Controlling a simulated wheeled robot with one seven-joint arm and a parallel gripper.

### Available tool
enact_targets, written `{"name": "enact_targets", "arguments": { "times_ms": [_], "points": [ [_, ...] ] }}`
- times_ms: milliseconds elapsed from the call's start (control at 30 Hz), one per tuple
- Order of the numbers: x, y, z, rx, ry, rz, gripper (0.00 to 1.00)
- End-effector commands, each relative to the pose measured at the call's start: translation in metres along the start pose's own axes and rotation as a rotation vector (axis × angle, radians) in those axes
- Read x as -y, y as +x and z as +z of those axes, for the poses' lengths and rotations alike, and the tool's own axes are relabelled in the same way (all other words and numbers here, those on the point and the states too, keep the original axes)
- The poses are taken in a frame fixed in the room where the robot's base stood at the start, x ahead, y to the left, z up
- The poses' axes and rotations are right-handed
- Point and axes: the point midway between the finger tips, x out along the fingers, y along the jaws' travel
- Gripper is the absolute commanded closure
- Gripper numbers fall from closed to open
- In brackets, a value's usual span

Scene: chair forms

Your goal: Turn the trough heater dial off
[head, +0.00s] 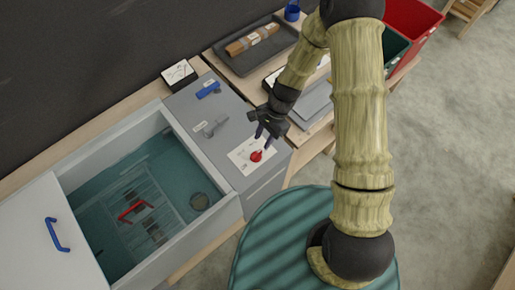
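The heater dial (256,156) is a small red knob on a white plate (240,160) on the grey panel to the right of the trough. The trough (222,213) is a pale open tank holding teal water. My gripper (262,136) is just above the dial in the picture, pointing down toward it. Its dark fingers look spread apart, with nothing seen between them. I cannot tell whether a fingertip touches the dial. The dial's markings are too small to read.
A grey lever (215,126) and a blue handle (208,90) sit farther back on the panel. A rack with a red handle (132,211) lies in the water. A white lid with a blue handle (56,234) covers the left end. A dark tray (286,46) stands behind.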

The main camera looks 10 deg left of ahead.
Motion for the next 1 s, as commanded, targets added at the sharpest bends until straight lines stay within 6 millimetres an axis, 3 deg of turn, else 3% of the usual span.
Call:
{"name": "enact_targets", "arguments": {
  "times_ms": [500, 900, 1000],
  "points": [
    [0.000, 0.064, 0.001, 0.001, 0.000, 0.001, 0.67],
    [0.000, 0.071, 0.000, 0.000, 0.000, -0.001, 0.67],
    [0.000, 0.071, 0.000, 0.000, 0.000, -0.001, 0.87]
  ]
}}
